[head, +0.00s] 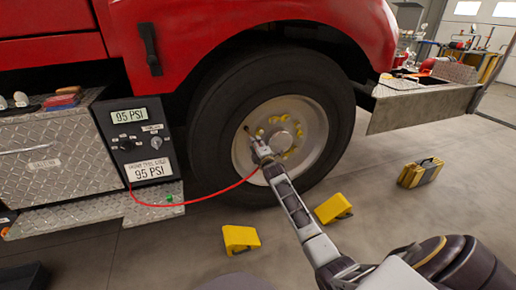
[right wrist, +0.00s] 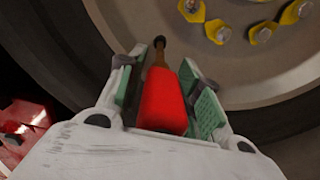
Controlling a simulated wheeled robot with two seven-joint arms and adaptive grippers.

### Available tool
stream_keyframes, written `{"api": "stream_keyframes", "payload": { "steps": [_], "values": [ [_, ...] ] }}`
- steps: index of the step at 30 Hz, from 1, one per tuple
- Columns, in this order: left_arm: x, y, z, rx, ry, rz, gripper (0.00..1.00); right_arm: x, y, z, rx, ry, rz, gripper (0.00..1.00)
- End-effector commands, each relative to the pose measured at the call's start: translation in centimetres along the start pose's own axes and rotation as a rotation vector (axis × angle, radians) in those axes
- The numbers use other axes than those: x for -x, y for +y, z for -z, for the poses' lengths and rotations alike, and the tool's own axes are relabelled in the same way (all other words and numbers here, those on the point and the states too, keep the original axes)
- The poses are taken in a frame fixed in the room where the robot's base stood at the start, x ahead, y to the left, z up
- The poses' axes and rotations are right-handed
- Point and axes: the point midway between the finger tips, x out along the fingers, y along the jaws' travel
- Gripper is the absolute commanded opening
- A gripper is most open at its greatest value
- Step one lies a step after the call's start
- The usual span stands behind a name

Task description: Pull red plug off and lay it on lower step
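The red plug (right wrist: 163,102) shows in the right wrist view, with a brass stem (right wrist: 159,54) at its far end near the wheel. My right gripper (right wrist: 163,75) has its green-padded fingers on either side of the plug, with narrow gaps seen beside it. In the head view my right gripper (head: 262,155) is at the wheel (head: 240,150) and hides the plug. A red hose (head: 215,197) runs from the black gauge box (head: 133,140) to the gripper. My left gripper is not in view.
Two yellow chocks (head: 240,239) (head: 333,208) lie on the floor before the wheel. A yellow case (head: 420,173) stands to the right. A small green piece (head: 170,198) is at the step's right end. A metal bumper (head: 420,108) juts out at right.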

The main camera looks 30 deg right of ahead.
Motion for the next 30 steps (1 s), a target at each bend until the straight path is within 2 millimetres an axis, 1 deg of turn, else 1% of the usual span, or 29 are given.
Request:
{"api": "stream_keyframes", "payload": {
  "steps": [1,6,7,17,30],
  "values": [
    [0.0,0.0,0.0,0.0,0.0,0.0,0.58,0.0,0.0,0.0,0.0,0.0,0.0,0.24],
    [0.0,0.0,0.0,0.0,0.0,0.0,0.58,0.0,0.0,0.0,0.0,0.0,0.0,0.02],
    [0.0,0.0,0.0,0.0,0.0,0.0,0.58,0.0,0.0,0.0,0.0,0.0,0.0,0.0],
    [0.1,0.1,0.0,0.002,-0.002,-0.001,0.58,0.2,0.1,0.0,0.0,0.0,-0.001,0.0],
    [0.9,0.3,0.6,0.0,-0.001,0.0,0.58,1.2,0.2,0.0,-0.001,0.001,-0.002,0.0]
  ]
}}
